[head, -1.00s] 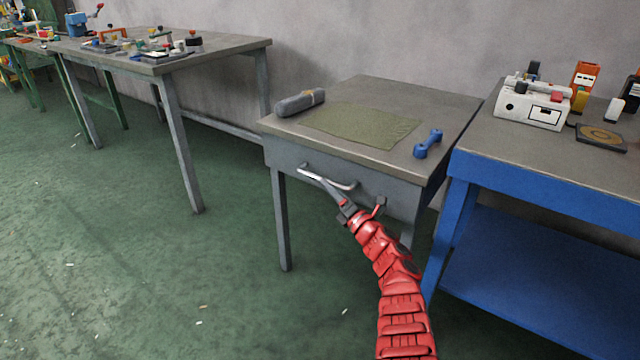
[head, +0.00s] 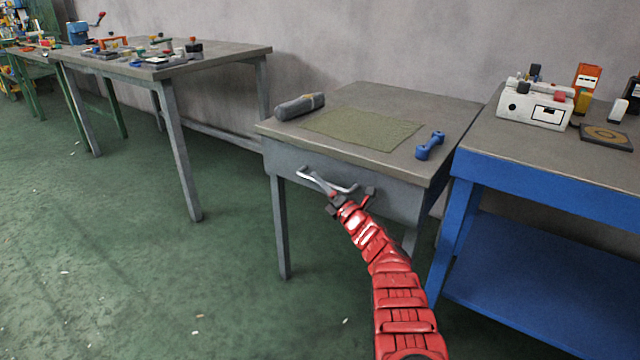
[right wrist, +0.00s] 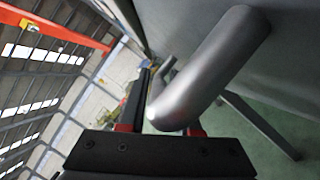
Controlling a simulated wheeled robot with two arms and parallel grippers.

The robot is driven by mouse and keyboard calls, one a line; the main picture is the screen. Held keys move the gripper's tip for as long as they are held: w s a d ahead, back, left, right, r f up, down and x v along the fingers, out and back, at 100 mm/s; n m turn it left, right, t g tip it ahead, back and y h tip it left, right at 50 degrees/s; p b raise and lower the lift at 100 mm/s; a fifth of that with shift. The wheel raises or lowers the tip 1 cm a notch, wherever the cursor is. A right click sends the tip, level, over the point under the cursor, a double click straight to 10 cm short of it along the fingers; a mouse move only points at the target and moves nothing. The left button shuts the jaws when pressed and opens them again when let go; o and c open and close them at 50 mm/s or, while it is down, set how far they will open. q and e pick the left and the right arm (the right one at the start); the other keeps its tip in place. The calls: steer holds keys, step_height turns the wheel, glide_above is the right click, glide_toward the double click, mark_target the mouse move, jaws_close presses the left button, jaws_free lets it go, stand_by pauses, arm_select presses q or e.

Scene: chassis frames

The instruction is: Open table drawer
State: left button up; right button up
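The small grey table (head: 455,105) stands against the wall, and its drawer (head: 398,197) looks shut, flush under the top. A silvery bar handle (head: 345,188) runs across the drawer front. My right gripper (head: 348,194) is at the handle with its fingers spread apart. In the right wrist view the handle (right wrist: 205,70) is large and close, its near part lying between the fingers or just in front of them. It hides most of one finger of the gripper (right wrist: 168,105); contact cannot be told. My left gripper is not in view.
On the table lie a grey roll (head: 299,106), a green mat (head: 360,128) and a blue dumbbell-shaped tool (head: 429,146). A blue workbench (head: 560,185) stands close on the right, a long grey bench (head: 235,52) at the left. Floor before the drawer's left side is clear.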

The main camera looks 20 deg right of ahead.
jaws_close()
stand_by(1.1)
